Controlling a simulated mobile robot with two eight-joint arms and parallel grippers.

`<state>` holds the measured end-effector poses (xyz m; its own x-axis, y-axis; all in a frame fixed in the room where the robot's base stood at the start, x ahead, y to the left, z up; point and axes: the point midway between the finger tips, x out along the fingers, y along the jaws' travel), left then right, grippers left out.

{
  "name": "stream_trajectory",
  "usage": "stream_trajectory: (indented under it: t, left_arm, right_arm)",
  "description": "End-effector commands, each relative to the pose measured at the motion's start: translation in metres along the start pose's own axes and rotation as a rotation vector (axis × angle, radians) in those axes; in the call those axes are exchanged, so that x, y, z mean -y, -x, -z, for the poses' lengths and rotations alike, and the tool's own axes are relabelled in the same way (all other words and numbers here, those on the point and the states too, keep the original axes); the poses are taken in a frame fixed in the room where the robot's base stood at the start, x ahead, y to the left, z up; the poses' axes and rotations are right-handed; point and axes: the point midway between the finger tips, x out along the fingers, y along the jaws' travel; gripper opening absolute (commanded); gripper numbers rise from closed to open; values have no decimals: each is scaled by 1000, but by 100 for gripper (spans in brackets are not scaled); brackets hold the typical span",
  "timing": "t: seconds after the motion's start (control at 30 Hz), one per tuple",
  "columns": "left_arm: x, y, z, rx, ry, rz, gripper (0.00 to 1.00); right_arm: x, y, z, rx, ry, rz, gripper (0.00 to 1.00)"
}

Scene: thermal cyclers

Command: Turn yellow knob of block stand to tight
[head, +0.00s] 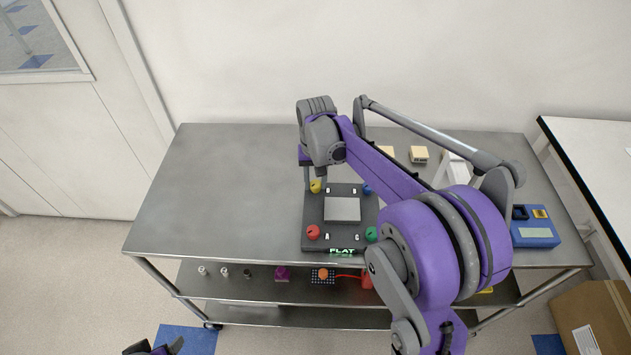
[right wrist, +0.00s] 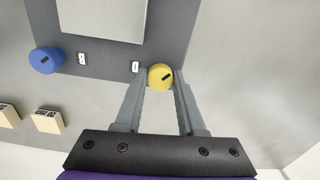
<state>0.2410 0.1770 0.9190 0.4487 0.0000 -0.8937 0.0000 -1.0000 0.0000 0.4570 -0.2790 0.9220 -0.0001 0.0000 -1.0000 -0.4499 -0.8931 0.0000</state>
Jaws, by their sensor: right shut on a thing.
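The block stand (head: 318,212) is a dark flat plate on the metal table, with a pale square block in its middle and the lit word FLAT at its front edge. Its yellow knob (head: 315,187) sits at the far left corner and also shows in the right wrist view (right wrist: 160,77), with a dark mark on top. My right gripper (right wrist: 159,90) is shut on the yellow knob, one finger on each side, pointing down in the head view. Only a dark tip of my left gripper (head: 155,348) shows at the bottom edge; its jaws cannot be made out.
The stand's other knobs are red (head: 313,232), green (head: 371,234) and blue (head: 367,189). Small cream blocks (head: 419,154) lie behind to the right. A blue device (head: 534,228) stands at the table's right end. The table's left part is clear. Small items sit on the lower shelf.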

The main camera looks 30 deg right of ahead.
Motion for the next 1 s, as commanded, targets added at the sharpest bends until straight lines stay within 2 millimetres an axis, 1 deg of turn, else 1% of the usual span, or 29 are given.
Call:
stream_trajectory:
  t: [0.1,0.33,0.57,0.93,0.97,1.0]
  left_arm:
    - [0,-1,-1,1,0,0,69]
    - [0,-2,-2,2,0,0,69]
    - [0,-3,-2,2,0,0,69]
    - [0,-3,-2,2,0,0,69]
    - [0,-3,-2,2,0,0,69]
    - [0,-3,-2,2,0,0,69]
  right_arm:
    - [0,0,0,0,-72,0,0]
    - [0,0,0,0,-163,0,0]
    - [0,0,0,0,-197,0,0]
    - [0,0,0,0,-199,0,0]
    - [0,0,0,0,-199,0,42]
    - [0,0,0,0,-199,0,49]
